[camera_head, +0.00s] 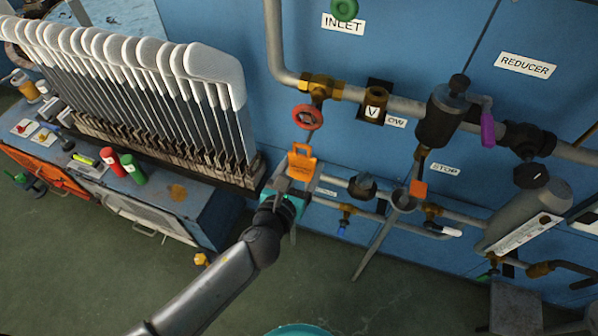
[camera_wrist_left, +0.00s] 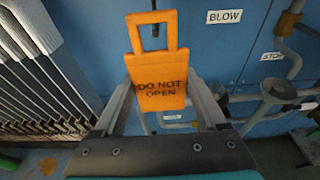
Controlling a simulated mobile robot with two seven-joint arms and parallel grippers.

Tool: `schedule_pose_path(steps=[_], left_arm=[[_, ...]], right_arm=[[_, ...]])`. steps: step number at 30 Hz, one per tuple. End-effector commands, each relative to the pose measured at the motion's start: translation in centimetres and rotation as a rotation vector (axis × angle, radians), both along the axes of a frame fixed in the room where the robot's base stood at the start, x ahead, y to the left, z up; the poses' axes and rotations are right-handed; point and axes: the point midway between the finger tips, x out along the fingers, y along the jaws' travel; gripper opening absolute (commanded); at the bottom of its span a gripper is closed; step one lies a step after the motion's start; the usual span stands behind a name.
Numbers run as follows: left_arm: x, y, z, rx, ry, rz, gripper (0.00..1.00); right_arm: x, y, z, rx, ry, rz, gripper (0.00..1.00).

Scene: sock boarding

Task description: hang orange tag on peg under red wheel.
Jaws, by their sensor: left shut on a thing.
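The orange tag (camera_head: 302,160) has a square loop handle at its top. In the left wrist view the tag (camera_wrist_left: 160,97) reads "DO NOT OPEN" and is upright, facing the camera. My left gripper (camera_head: 292,186) is shut on the tag's lower part, and its fingers (camera_wrist_left: 163,112) stand on both sides of it. The red wheel (camera_head: 307,117) is on a brass valve just above the tag in the head view. The tag and gripper cover part of that area. My right gripper is not in view.
Pipes (camera_head: 400,104) and valves cross the blue panel (camera_head: 400,45) to the right. A black valve with a purple handle (camera_head: 487,130) sticks out there. At the left, a rack of white-topped sock boards (camera_head: 130,60) stands on a workbench (camera_head: 195,198) close to my arm.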

Motion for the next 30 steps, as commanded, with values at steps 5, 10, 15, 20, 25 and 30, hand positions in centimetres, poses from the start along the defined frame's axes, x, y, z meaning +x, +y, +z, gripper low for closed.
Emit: schedule_pose_path(steps=[5,10,15,20,25,30], left_arm=[[1.1,-0.4,-0.1,-0.001,-0.001,0.0,0.2],[2.1,-0.7,-0.2,0.0,-0.001,0.0,0.2],[3.0,-1.0,-0.3,-0.001,-0.001,0.0,0.2],[3.9,-1.3,-0.6,0.002,-0.001,0.0,0.2],[4.5,-1.5,-1.0,-0.001,-0.001,-0.001,0.2],[4.8,-1.6,-1.2,0.0,-0.001,0.0,0.2]], right_arm=[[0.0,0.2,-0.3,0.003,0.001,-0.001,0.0],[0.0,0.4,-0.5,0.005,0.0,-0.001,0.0],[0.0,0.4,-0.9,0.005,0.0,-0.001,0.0],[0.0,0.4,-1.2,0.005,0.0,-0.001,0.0],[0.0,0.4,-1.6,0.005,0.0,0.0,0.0],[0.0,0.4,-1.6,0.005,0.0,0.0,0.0]])
